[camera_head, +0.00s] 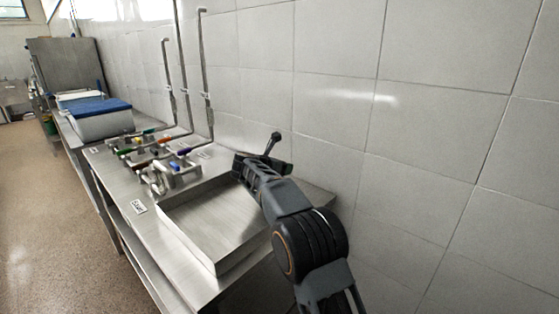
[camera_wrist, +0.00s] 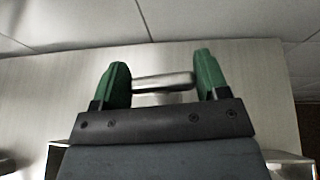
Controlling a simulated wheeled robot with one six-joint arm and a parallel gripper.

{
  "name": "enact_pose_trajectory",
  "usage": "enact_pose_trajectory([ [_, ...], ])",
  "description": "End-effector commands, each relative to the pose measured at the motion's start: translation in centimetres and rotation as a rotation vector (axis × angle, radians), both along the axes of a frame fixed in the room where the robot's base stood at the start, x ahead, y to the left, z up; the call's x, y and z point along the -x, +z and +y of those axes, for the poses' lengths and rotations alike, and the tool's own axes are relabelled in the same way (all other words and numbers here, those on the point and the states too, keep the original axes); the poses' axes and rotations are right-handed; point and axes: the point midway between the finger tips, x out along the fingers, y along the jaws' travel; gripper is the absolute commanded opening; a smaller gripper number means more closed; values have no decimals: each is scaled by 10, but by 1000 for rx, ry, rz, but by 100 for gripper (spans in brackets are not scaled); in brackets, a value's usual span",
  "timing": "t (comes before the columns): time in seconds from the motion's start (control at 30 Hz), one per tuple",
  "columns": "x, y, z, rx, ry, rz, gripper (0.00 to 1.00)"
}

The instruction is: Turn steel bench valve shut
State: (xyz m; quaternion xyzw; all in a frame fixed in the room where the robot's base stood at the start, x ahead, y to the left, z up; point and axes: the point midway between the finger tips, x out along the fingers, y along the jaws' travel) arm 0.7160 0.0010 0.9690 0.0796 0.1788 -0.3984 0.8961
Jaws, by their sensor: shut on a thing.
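My gripper (camera_head: 262,164) is above the back edge of the steel bench, close to the tiled wall. In the wrist view its two green fingers (camera_wrist: 160,78) stand on either side of a short steel bar (camera_wrist: 160,81), which spans the gap between them. The bar looks like the valve's handle, and the gripper is shut on it. In the head view my arm and gripper hide most of the valve. I cannot tell how far the handle is turned.
A shallow steel basin (camera_head: 215,262) is sunk in the bench (camera_head: 182,252). Left of it are several valves with coloured handles (camera_head: 160,165), with upright pipes (camera_head: 207,70) behind. A blue-topped box (camera_head: 102,122) stands farther back. Tiled wall (camera_head: 440,130) bounds the right; open floor (camera_head: 45,225) lies left.

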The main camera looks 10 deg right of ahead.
Motion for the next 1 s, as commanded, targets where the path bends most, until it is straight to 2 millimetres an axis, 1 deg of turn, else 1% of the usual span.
enact_pose_trajectory([
  [0.03, -1, 5, 1, 1, -18, -2, 44],
  [0.33, -1, 3, 1, 0, -104, -4, 44],
  [0.83, 0, 1, 1, 1, -119, -5, 44],
  [0.87, 0, 1, 1, 1, -119, -5, 69],
  [1.0, 0, 1, 0, 1, -120, -4, 82],
])
